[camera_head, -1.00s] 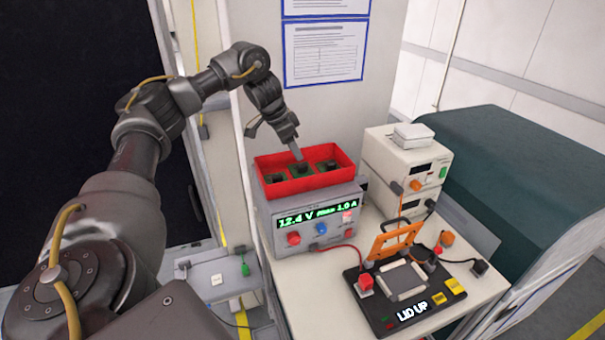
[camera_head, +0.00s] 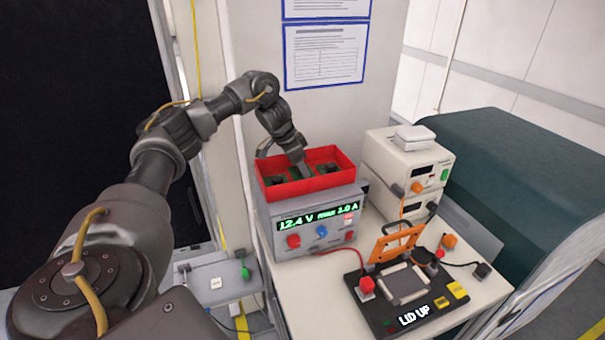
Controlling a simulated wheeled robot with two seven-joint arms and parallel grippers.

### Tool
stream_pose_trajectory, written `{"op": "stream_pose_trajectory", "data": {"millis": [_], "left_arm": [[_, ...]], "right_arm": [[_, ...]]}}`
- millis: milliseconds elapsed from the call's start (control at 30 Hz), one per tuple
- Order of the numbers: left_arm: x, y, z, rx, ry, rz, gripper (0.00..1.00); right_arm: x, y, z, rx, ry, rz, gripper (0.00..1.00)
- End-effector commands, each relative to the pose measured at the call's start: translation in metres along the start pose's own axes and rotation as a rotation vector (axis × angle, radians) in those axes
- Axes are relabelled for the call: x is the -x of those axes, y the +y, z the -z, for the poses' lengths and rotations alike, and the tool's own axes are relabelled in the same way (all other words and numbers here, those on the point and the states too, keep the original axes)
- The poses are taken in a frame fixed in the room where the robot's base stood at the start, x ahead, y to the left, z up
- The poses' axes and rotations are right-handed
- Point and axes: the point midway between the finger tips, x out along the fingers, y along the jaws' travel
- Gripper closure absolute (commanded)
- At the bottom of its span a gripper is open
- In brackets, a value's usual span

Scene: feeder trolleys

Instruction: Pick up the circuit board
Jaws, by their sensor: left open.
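A red bin (camera_head: 312,186) sits on top of a grey power supply and holds green circuit boards with dark parts. One circuit board (camera_head: 277,181) shows at the left of the bin and another board (camera_head: 328,168) at the right. The middle board is mostly hidden behind my gripper. My left gripper (camera_head: 284,160) is open, pointing down at the bin, with one finger over the middle of the bin and the other near its back left rim. I cannot tell whether it touches a board. My right gripper is out of view.
The grey power supply (camera_head: 274,242) reads 12.4 V. In front right is a black test fixture (camera_head: 390,322) with its orange lid (camera_head: 388,246) raised and "LID UP" lit. Stacked beige instruments (camera_head: 385,172) stand right of the bin. A wall is close behind the bin.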

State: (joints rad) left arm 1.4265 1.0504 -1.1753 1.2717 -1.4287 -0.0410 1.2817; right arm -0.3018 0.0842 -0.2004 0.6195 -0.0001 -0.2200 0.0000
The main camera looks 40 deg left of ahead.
Motion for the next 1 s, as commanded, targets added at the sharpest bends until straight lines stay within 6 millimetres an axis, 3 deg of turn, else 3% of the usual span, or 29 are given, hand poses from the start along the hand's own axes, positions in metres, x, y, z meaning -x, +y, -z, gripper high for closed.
{"op": "stream_pose_trajectory", "data": {"millis": [33,367,767,1000], "left_arm": [[0.000,0.000,0.000,0.000,0.000,0.000,0.58],[0.000,0.000,0.000,0.000,-0.001,0.000,1.00],[0.006,0.000,0.003,0.000,0.001,0.001,1.00],[0.036,0.000,0.014,-0.003,0.004,0.003,1.00]], "right_arm": [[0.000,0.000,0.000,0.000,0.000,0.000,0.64],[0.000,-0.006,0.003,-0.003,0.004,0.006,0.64],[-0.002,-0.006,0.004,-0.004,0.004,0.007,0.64],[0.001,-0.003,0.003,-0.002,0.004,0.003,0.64]]}}
